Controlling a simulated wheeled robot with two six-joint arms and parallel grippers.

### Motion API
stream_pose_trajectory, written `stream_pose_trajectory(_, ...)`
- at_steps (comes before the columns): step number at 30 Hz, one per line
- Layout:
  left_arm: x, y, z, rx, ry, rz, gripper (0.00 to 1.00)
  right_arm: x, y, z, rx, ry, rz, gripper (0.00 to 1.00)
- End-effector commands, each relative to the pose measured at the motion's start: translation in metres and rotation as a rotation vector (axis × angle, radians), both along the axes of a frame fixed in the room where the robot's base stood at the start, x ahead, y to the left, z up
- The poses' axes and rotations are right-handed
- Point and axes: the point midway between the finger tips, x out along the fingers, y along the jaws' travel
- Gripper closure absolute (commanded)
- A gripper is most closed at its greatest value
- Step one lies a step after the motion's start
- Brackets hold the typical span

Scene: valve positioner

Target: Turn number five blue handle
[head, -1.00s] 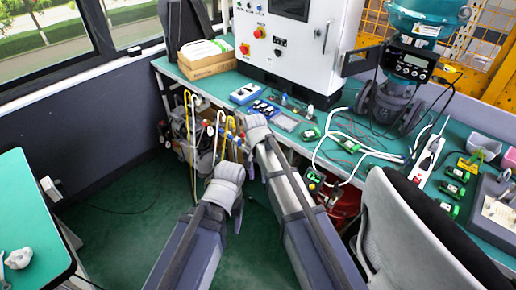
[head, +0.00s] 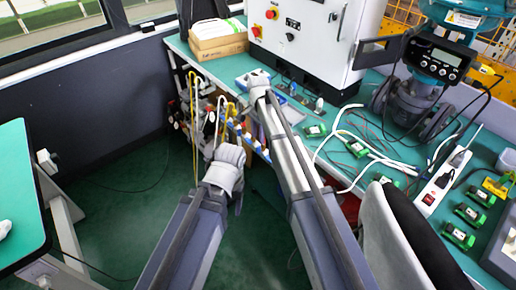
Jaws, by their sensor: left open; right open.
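A rack of hoses and valves (head: 200,112) stands at the left end of the green bench, with yellow and white curved pipes. Small blue parts (head: 236,128), which look like handles, sit on its right side; their numbers are too small to read, so I cannot tell which is number five. My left gripper (head: 229,150) is open, low in front of the rack's lower right side, and appears empty. My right gripper (head: 254,78) is open, higher up, over the bench's left front edge. The wrists hide parts of both grippers, and the arms cover some of the rack.
The green bench (head: 208,67) holds a white control cabinet (head: 335,45), cardboard boxes (head: 218,38), a teal valve device (head: 455,20), cables and green modules (head: 357,147). A chair (head: 395,235) stands at lower right. Another green table (head: 18,190) is at left.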

Motion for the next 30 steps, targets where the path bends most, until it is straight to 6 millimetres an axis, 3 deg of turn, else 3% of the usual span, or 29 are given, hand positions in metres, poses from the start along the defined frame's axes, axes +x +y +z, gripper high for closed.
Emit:
stream_pose_trajectory(16, 0.0, 0.0, -0.067, 0.0, 0.0, -0.001, 0.38, 0.0, 0.0, -0.067, 0.0, 0.0, 0.001, 0.57)
stream_pose_trajectory(28, 0.0, 0.0, -0.072, 0.0, 0.0, -0.001, 0.38, 0.0, 0.0, -0.072, 0.0, 0.0, 0.001, 0.57)
stream_pose_trajectory(30, 0.0, 0.0, -0.072, 0.0, 0.0, -0.001, 0.38, 0.0, 0.0, -0.072, 0.0, 0.0, 0.001, 0.63)
